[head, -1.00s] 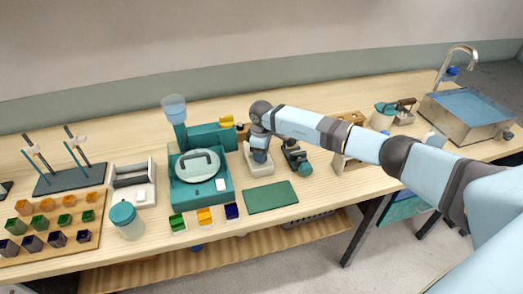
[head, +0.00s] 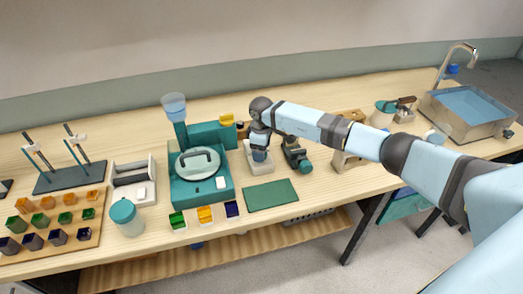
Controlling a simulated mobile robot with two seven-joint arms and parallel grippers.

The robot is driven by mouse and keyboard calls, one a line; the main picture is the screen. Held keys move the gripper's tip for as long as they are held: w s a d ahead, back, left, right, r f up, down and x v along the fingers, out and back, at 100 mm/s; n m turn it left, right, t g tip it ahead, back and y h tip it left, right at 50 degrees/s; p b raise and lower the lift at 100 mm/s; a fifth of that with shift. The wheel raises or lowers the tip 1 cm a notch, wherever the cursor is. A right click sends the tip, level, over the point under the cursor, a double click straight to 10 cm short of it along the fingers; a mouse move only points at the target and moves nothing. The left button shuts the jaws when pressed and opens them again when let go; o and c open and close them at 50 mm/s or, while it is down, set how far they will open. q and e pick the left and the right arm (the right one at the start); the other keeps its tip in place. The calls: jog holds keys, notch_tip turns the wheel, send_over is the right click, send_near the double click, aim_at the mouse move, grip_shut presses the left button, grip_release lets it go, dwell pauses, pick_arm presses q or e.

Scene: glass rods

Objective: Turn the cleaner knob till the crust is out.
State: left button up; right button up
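My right arm reaches in from the right, and its gripper (head: 259,157) points down over a small white-based device (head: 262,168) right of the teal machine. This device may be the cleaner; its knob is hidden behind the gripper, and no crust can be made out. The fingertips are too small and covered to show whether they are open or shut, or whether they touch the device. My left gripper is not in view.
The teal machine (head: 188,190) with a round lid stands left of the gripper. A dark device with a teal knob (head: 298,158) is close on the right. A green mat (head: 270,196) lies in front, bare. A wooden rack (head: 348,157) and a sink (head: 470,110) are farther right.

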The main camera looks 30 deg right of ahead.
notch_tip(320, 180, up, 13)
jog(key=b, duration=0.1)
jog(key=shift+r, duration=0.15)
dwell(0.4)
